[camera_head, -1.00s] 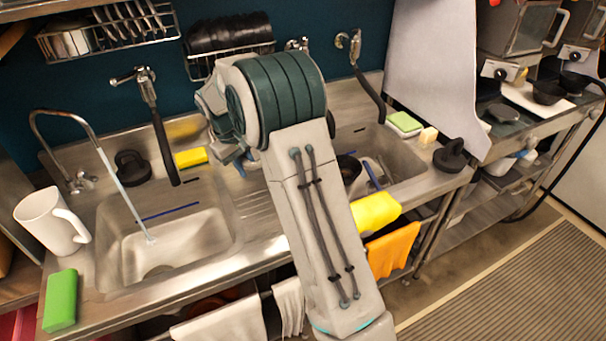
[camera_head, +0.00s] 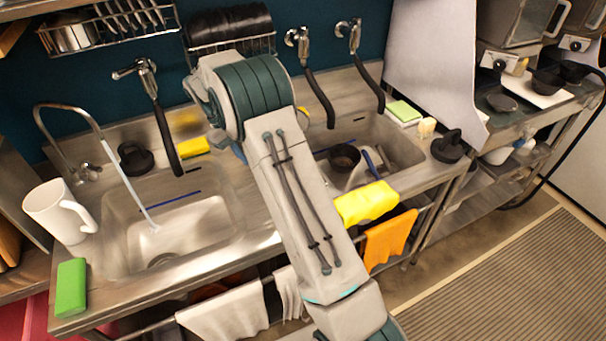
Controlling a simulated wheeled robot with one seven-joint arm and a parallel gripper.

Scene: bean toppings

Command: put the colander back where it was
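No colander can be made out for certain. My arm rises across the middle of the view, and its large green-banded joint stands between the two sinks. My gripper is hidden behind this arm, so I cannot see its fingers or anything in them. In the right sink (camera_head: 400,150) lie a dark round pot (camera_head: 344,157), a grey vessel beside it and a blue-handled item (camera_head: 371,163). The left sink (camera_head: 205,215) has a thin water stream falling into it, and no colander shows there.
A white pitcher (camera_head: 57,212) and a green block (camera_head: 71,288) stand at the left counter edge. Yellow cloth (camera_head: 366,202) hangs over the front edge. A black stopper (camera_head: 451,147) sits at the right.

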